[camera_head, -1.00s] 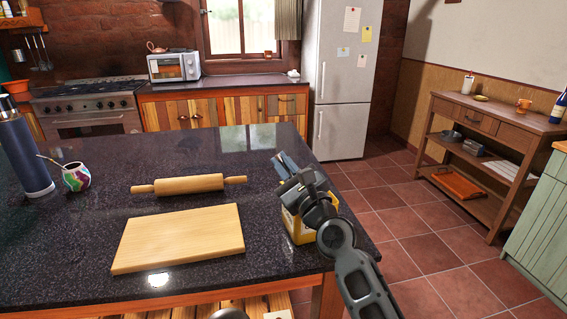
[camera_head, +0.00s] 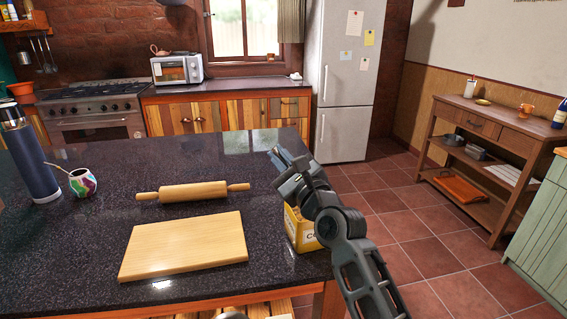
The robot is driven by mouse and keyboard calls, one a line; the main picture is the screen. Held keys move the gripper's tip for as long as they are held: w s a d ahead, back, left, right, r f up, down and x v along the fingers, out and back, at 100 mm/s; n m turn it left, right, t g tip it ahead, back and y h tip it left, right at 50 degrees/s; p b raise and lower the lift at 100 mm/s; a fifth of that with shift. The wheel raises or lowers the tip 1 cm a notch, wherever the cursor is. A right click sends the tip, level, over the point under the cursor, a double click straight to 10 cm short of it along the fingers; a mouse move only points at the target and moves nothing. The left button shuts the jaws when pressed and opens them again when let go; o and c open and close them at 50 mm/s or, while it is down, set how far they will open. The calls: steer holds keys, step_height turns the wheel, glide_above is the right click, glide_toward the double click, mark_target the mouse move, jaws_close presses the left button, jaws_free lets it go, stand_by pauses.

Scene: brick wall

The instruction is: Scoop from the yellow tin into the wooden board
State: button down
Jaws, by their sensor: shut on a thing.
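The wooden board (camera_head: 185,246) lies flat at the front of the dark stone counter. The yellow tin (camera_head: 301,232) stands to its right, near the counter's right edge. My arm passes in front of the tin and hides its right side and much of its top. My gripper (camera_head: 281,160) is above and behind the tin in the picture, with its fingers pointing up and left. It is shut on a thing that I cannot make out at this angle. The board's top looks bare.
A rolling pin (camera_head: 193,192) lies behind the board. A dark blue flask (camera_head: 32,160) and a colourful cup with a straw (camera_head: 82,182) stand at the left. The counter (camera_head: 75,235) is clear around the board. Tiled floor lies beyond its right edge.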

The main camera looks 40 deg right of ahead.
mark_target(273, 147)
steer(key=shift+w+a+r+n+g+p, duration=0.2)
steer(key=shift+w+r+n+g+p, duration=0.3)
steer(key=shift+r, duration=0.4)
steer(key=shift+w+a+r+n+y, duration=0.15)
steer(key=shift+w+r+n+y, duration=0.15)
steer(key=shift+w+r+y, duration=0.1)
steer(key=shift+a+f+g, duration=0.1)
steer(key=shift+g, duration=0.2)
